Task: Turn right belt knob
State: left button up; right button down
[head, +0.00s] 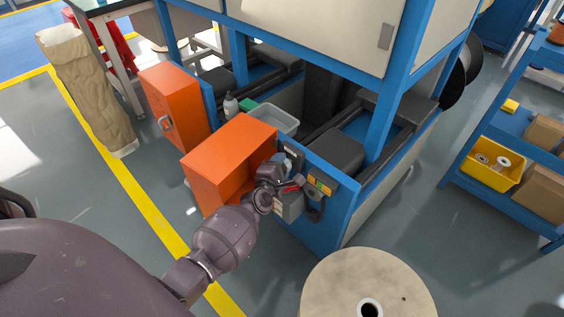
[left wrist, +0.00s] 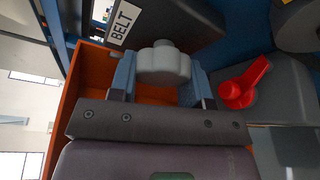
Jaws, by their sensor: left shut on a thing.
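The belt knob (left wrist: 163,62), a light grey lobed knob, sits between the two blue fingers of my left gripper (left wrist: 159,82) in the left wrist view. The gripper is shut on the knob, one finger at each side. A white "BELT" label (left wrist: 121,23) is beside it. In the head view my left gripper (head: 281,166) is at the front panel of the blue-framed machine, by the near orange box. The knob is too small and covered to make out there. My right gripper is not in view.
A red lever (left wrist: 245,84) is close to the right finger. The near orange box (head: 228,158) stands beside my left wrist. A panel with yellow and green parts (head: 321,185) is right of the gripper. A wooden cable reel (head: 335,275) stands in front; grey floor lies to its right.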

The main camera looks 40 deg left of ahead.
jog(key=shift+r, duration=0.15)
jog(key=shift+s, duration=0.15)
pick_arm(q)
jog(key=o, duration=0.9)
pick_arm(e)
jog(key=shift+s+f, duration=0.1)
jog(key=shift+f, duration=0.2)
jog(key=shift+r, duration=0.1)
